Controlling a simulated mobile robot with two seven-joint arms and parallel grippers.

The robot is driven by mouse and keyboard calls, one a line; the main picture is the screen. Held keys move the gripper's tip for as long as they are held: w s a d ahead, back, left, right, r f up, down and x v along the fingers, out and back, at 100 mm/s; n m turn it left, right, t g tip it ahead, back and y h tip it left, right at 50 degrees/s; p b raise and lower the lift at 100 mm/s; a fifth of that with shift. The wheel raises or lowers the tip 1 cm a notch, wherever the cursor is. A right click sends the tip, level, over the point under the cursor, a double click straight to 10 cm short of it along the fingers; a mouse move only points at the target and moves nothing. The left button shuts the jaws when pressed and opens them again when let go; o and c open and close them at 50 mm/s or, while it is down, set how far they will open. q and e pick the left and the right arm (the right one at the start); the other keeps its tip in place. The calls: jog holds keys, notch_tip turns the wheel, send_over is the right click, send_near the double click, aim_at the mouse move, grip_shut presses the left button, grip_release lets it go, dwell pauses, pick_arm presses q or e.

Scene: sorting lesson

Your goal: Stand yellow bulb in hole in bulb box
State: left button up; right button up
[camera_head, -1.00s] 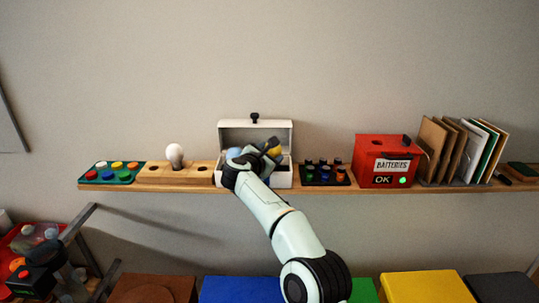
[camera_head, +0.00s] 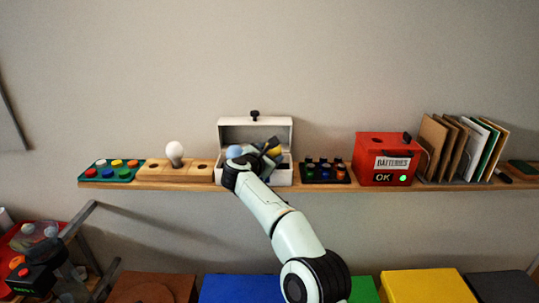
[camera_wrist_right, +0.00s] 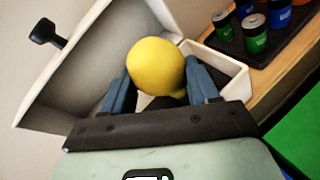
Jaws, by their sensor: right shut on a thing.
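The yellow bulb (camera_wrist_right: 156,66) is between the blue-grey fingers of my right gripper (camera_wrist_right: 160,88), which is shut on it. The head view shows the yellow bulb (camera_head: 274,152) and the right gripper (camera_head: 268,146) at the open white box (camera_head: 281,178), taken as the bulb box. Its lid (camera_head: 270,131) is raised behind. A rounded blue thing (camera_head: 234,152) shows at the box's left side. My arm and gripper hide most of the inside, so I cannot see the holes there or whether the bulb touches one. My left gripper is not in view.
Left of the box, a wooden block (camera_head: 155,177) with holes carries a white bulb (camera_head: 174,153). Close on the right stand a dark tray (camera_head: 345,180) of small batteries (camera_wrist_right: 254,32) and a red batteries box (camera_head: 370,168). All share a narrow shelf (camera_head: 210,188).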

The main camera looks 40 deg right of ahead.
jog(key=shift+f, duration=0.4)
dwell(0.9)
jog(key=o, duration=0.4)
jog(key=shift+f, duration=0.1)
